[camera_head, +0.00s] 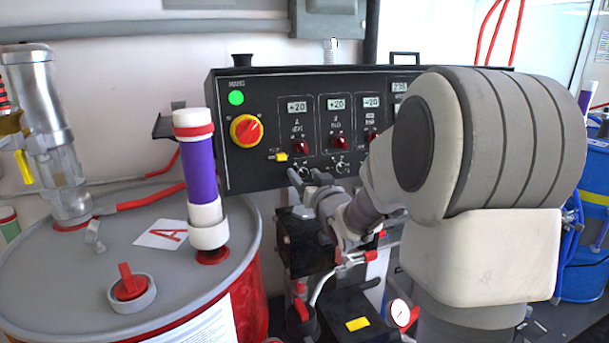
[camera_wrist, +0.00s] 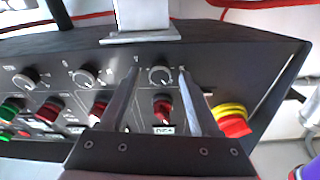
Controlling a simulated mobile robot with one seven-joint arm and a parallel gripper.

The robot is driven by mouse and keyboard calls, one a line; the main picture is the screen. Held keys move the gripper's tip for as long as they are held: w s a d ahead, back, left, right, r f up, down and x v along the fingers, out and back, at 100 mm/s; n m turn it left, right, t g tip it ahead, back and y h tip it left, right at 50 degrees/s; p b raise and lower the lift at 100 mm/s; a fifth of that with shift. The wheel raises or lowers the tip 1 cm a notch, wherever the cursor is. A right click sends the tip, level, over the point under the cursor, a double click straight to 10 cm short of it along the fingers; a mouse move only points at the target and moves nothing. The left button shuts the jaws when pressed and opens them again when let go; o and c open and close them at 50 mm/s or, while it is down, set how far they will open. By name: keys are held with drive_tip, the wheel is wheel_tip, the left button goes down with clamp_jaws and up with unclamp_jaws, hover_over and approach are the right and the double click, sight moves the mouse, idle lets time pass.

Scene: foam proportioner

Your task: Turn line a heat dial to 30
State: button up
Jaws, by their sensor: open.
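The black control panel (camera_head: 262,92) has several small displays; the leftmost display (camera_head: 297,106) seems to read +20. Under it sits a red knob (camera_head: 301,146), and lower a round dial (camera_head: 304,172) with a pale scale. The wrist view is upside down; there this dial (camera_wrist: 160,75) lies between my fingertips, and the red knob (camera_wrist: 163,108) shows between the fingers. The lettering is too small to read surely. My gripper (camera_head: 306,178) is open, one finger on each side of the dial. I cannot tell whether they touch it.
A red-and-yellow stop button (camera_head: 246,130) is left of the knobs. Neighbouring dials (camera_wrist: 85,77) sit close along the same row. A red drum (camera_head: 75,280) with a purple cylinder (camera_head: 201,170) stands at left. My arm hides the panel's right part.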

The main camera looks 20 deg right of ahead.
clamp_jaws()
idle(0.5)
drive_tip(key=n+y+b, duration=0.1)
drive_tip(key=n+b, duration=0.2)
drive_tip(key=shift+f, duration=0.15)
drive_tip(key=n+b, duration=0.1)
drive_tip(key=n, duration=0.2)
drive_tip(key=shift+d+y+b, duration=0.1)
drive_tip(key=shift+y+b, duration=0.2)
drive_tip(key=n, duration=0.2)
drive_tip(key=n+y+b, duration=0.1)
drive_tip(key=n, duration=0.2)
drive_tip(key=n+g, duration=0.1)
drive_tip(key=n, duration=0.1)
drive_tip(key=shift+r+n+b, duration=0.25)
drive_tip(key=shift+n+b, duration=0.05)
